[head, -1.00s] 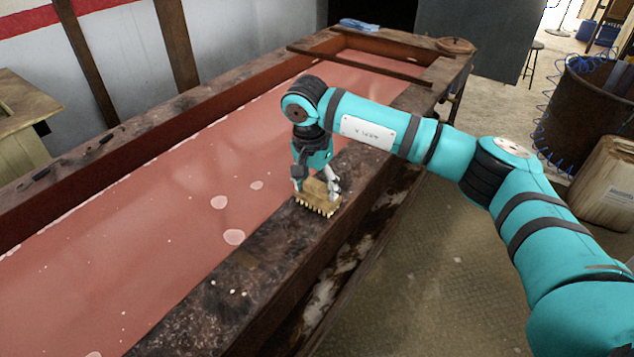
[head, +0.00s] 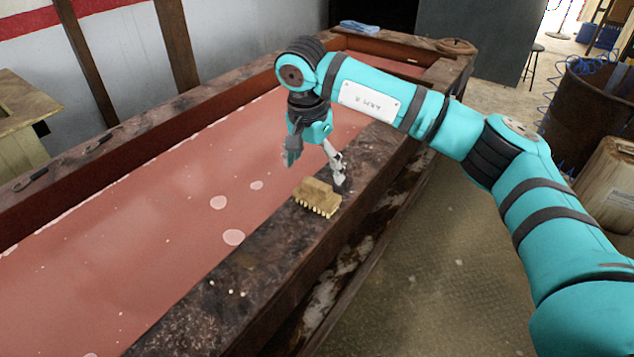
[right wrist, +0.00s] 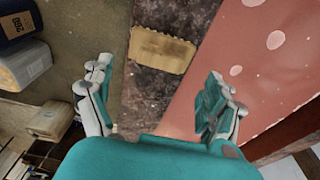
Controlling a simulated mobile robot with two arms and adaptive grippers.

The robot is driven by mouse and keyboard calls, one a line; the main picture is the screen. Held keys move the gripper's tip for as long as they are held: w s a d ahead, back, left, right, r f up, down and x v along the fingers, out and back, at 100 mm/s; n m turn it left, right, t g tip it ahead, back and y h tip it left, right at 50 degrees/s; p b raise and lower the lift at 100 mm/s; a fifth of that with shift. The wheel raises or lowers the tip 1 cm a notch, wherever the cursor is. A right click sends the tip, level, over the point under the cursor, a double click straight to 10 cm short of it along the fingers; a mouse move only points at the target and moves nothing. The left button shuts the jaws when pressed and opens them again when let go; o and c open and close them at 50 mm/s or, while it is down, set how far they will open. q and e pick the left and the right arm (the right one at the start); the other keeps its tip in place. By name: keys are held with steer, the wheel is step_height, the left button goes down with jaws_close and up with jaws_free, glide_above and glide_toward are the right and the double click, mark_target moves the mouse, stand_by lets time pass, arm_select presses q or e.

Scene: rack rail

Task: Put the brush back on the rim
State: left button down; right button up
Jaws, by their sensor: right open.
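The brush (head: 318,197), a tan wooden block with pale bristles along its front edge, rests on the dark, stained rim (head: 245,262) of the long trough. In the right wrist view the brush (right wrist: 162,51) lies on the rim (right wrist: 150,95), close to the edge by the pink liquid. My right gripper (head: 316,172) is open and empty, just above and behind the brush, with its fingers spread. In the right wrist view the fingers (right wrist: 160,98) are wide apart, with the brush beyond them and clear of both. My left gripper is not in view.
The trough holds pink liquid (head: 150,230) with pale foam spots. A blue cloth (head: 359,26) lies on the far rim and a round wooden item (head: 457,46) on the far corner. A rusty drum (head: 600,105) and a pale container (head: 612,185) stand at right. The rim in front is clear.

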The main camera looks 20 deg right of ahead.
step_height(320, 180, up, 6)
steer(key=shift+s+a+b, duration=0.3)
steer(key=shift+a+b, duration=0.05)
steer(key=shift+b, duration=0.05)
